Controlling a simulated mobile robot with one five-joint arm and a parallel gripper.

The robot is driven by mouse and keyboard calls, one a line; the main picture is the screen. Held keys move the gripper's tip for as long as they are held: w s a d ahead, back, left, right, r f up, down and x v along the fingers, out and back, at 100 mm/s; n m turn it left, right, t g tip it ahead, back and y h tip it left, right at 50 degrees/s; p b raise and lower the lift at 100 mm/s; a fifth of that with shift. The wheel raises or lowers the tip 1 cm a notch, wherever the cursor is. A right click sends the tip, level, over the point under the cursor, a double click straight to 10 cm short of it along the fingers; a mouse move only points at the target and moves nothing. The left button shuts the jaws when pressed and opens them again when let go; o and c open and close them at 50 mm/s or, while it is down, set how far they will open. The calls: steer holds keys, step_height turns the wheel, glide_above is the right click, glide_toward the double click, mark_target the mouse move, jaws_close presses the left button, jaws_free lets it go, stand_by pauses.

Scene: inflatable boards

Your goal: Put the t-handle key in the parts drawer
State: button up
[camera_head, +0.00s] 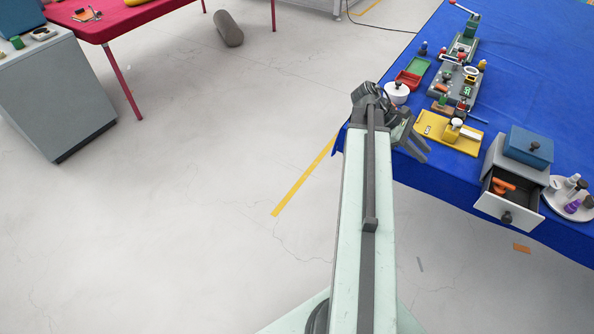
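The parts drawer (490,206) is pulled open from a small grey cabinet at the front of the blue table. An orange object (502,186) lies inside it; it may be the t-handle key, but its shape is too small to be sure. A thin blue rod (476,119) near a red part lies on the table farther back, and I cannot tell what it is. My gripper (424,153) is at the table's left edge, left of the yellow tray and apart from the drawer. Its fingers are small and partly hidden, so their opening is unclear.
On the blue table (535,80) stand a yellow tray (436,128), a white pot (397,92), red and green trays (412,74), a blue box (528,147) on the cabinet, and a round tray with bottles (553,208). The floor to the left is largely clear.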

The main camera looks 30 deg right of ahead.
steer(key=w+a+f+m+t+y, duration=0.1)
steer(key=w+a+f+t, duration=0.25)
steer(key=w+a, duration=0.75)
steer(key=w+a+f+m+t+y, duration=0.1)
steer(key=w+a+f+t, duration=0.25)
steer(key=w+a, duration=0.7)
steer(key=w+a+f+m+y, duration=0.1)
steer(key=a+y, duration=0.1)
steer(key=a, duration=1.2)
steer(key=w+a+f+m+t+y, duration=0.1)
steer(key=w+a+y, duration=0.1)
steer(key=a, duration=1.2)
steer(key=shift+w+a+f+t, duration=0.2)
steer(key=shift+a+f+t, duration=0.05)
steer(key=shift+f+t, duration=0.1)
